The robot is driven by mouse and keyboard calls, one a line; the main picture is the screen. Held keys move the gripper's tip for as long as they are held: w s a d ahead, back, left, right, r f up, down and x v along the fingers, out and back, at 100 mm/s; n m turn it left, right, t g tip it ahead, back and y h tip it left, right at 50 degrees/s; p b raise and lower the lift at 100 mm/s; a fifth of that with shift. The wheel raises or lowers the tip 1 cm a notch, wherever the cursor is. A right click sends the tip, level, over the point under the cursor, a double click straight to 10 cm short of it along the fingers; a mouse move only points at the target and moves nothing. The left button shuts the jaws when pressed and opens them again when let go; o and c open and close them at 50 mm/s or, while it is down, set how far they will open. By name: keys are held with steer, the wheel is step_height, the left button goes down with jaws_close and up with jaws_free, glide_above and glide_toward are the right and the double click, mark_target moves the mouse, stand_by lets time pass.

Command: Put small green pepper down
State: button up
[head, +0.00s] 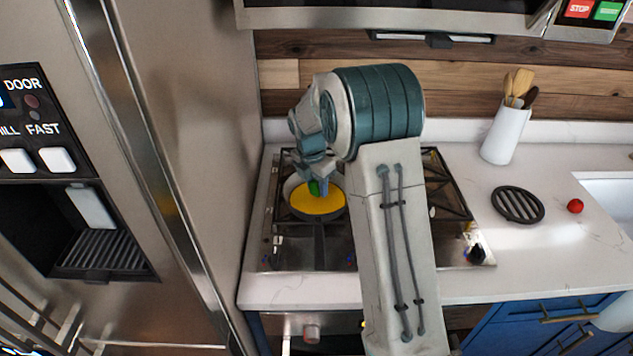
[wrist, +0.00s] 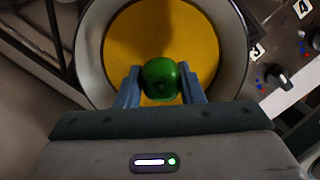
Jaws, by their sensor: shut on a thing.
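The small green pepper (wrist: 162,78) is between the two blue fingers of my gripper (wrist: 161,88) in the wrist view. My gripper is shut on it. Behind the pepper in that view is a round pan (wrist: 88,50) with a yellow inside. In the head view the pan (head: 320,203) stands on the stove at the left, its handle towards the front. My gripper (head: 318,188) is over the pan's back part, and a bit of the green pepper (head: 313,187) shows there. Whether the pepper touches the pan cannot be told.
The stove (head: 285,256) has black grates and front knobs. To its right on the white counter are a black round trivet (head: 518,204), a red round item (head: 575,206) and a white utensil holder (head: 505,135). A steel fridge (head: 190,120) stands close at the left.

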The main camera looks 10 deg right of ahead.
steer(key=shift+f, duration=0.25)
steer(key=o, duration=1)
steer(key=shift+o, duration=0.2)
steer(key=shift+r, duration=0.15)
step_height(320, 180, up, 7)
steer(key=p, duration=0.5)
